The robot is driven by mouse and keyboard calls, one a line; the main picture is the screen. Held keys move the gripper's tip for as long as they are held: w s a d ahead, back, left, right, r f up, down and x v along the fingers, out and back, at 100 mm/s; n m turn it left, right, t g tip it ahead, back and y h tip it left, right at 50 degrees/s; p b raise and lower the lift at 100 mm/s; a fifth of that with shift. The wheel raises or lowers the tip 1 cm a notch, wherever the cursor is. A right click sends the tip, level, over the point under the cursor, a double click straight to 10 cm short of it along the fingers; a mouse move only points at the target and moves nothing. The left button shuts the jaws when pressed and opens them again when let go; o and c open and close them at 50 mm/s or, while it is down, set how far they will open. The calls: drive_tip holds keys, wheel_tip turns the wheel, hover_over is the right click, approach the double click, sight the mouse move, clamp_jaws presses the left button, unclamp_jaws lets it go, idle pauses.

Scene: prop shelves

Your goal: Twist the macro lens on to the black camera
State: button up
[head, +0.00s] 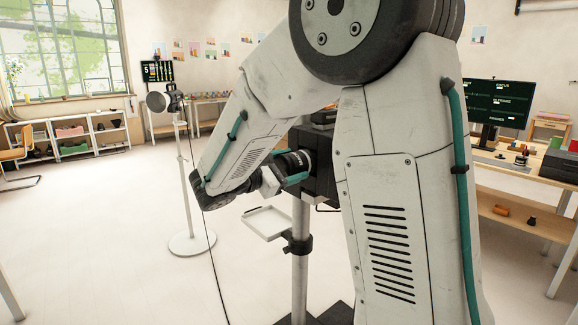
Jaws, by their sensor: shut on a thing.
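The black camera (323,170) is a dark boxy body on top of a pale stand in the middle of the head view. My arm partly covers it. My gripper (297,169) is at the camera's left side, with a teal finger showing. It is shut on the macro lens (289,161), a short black cylinder with pale rings. The lens is level and lines up with the camera's front. The contact between lens and camera is too small to make out.
A small white tray (266,224) is clamped to the camera stand (300,260) below the gripper. A lamp on a white pole (180,180) stands to the left. A workbench (520,168) with a monitor (497,103) is at the right. The left floor is mostly clear.

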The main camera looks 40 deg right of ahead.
drive_tip(key=o, duration=1.3)
drive_tip(key=shift+d, duration=0.2)
drive_tip(key=shift+o, duration=0.2)
drive_tip(key=shift+a, duration=0.1)
drive_tip(key=a, duration=0.8)
drive_tip(key=shift+s, duration=0.15)
